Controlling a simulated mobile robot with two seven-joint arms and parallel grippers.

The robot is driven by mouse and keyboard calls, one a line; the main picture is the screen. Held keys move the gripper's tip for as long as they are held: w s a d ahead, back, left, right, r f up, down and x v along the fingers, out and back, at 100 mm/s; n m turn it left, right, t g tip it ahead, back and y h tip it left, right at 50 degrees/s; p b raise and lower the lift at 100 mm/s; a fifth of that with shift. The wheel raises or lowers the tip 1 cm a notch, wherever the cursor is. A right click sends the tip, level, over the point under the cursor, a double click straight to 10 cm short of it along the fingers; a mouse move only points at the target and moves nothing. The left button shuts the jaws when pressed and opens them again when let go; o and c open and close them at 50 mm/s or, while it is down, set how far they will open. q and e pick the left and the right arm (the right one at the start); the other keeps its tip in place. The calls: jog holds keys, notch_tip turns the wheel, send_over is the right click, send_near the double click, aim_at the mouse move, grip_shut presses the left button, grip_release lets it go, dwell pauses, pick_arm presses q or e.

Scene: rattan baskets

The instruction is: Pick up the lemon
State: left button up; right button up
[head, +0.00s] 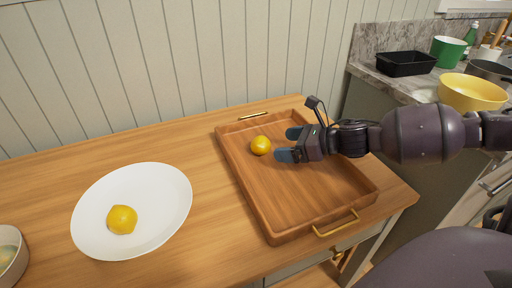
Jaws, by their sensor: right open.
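A yellow lemon (261,145) lies on the wooden tray (286,233), near its far left part. My right gripper (284,144) comes in from the right over the tray. Its two bluish fingers are apart, with their tips just right of the lemon on the tray. The fingers look empty and apart from the lemon. My left gripper is not in view.
The tray has raised walls and brass handles at its far and near ends. A bowl (10,262) is cut off at the left edge. A counter at the right holds a yellow bowl (472,92), a black bin (406,63) and a green container (447,51). Table between plate and tray is clear.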

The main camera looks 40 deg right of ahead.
aim_at(267, 142)
jog(key=shift+w+a+f+b, duration=0.4)
jog(key=shift+w+a+f, duration=0.1)
jog(key=shift+w+f, duration=0.35)
jog(key=shift+w+a, duration=0.15)
jog(key=shift+w, duration=0.2)
jog(key=shift+w+a+b, duration=0.2)
jog(key=shift+w+b, duration=0.15)
jog(key=b+x, duration=0.2)
jog(key=x, duration=0.1)
jog(key=shift+w+d, duration=0.1)
jog(key=shift+w, duration=0.35)
jog(key=shift+w+f, duration=0.1)
jog(key=shift+w, duration=0.2)
jog(key=shift+w+a+b, duration=0.2)
jog(key=shift+a+b, duration=0.1)
jog(key=shift+w, duration=0.15)
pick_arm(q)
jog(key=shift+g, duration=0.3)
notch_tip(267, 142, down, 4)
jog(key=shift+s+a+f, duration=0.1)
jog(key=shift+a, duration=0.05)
